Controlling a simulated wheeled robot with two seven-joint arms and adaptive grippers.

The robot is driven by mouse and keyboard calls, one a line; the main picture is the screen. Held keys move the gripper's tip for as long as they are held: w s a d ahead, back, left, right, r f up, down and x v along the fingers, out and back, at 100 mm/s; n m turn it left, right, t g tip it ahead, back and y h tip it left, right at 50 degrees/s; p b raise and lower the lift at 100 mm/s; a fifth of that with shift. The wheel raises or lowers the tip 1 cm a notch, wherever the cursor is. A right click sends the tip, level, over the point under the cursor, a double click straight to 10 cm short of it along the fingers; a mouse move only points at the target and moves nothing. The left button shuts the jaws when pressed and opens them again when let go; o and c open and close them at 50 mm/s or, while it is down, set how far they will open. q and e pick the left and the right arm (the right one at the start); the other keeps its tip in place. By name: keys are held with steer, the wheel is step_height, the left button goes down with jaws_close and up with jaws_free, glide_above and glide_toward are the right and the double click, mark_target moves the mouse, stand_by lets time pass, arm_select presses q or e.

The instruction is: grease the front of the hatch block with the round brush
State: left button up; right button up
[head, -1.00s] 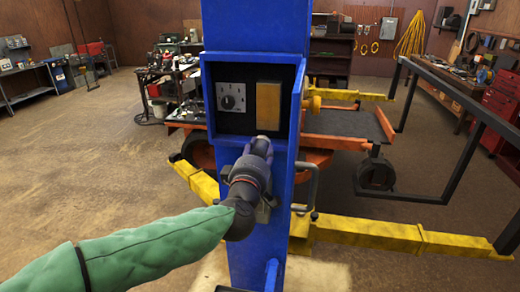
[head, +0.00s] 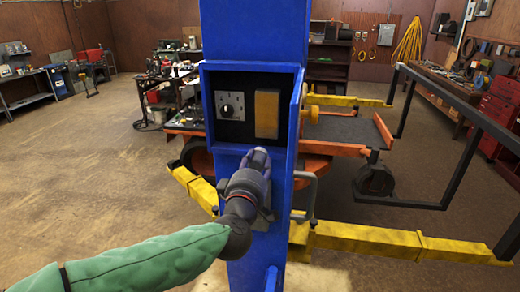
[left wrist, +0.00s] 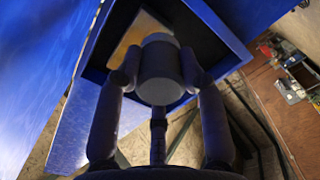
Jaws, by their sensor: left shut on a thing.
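The hatch block (head: 266,113) is an ochre upright block in the dark recess of the blue column. Its near face shows in the head view, and part of it shows in the left wrist view (left wrist: 128,42). My left gripper (head: 258,158) is in front of the column, just below the recess. It is shut on a short grey cylinder, which I take to be the round brush (left wrist: 160,70). In the head view the fingers mostly hide the brush. The brush appears apart from the block and lower than it. My right gripper is not in view.
A grey dial plate (head: 229,105) sits left of the block in the recess. The blue recess frame (head: 301,105) juts out around both. A grey handle (head: 309,195) stands on the column's right side.

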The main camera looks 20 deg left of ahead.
arm_select(q)
steer(key=shift+w, duration=0.1)
steer(key=shift+b+x, duration=0.55)
steer(key=shift+x, duration=2.8)
steer(key=shift+x, duration=0.95)
steer(key=shift+d+r, duration=0.15)
step_height(320, 180, up, 4)
steer(key=p, duration=0.3)
step_height(320, 180, down, 4)
steer(key=b, duration=0.3)
steer(key=shift+b, duration=0.35)
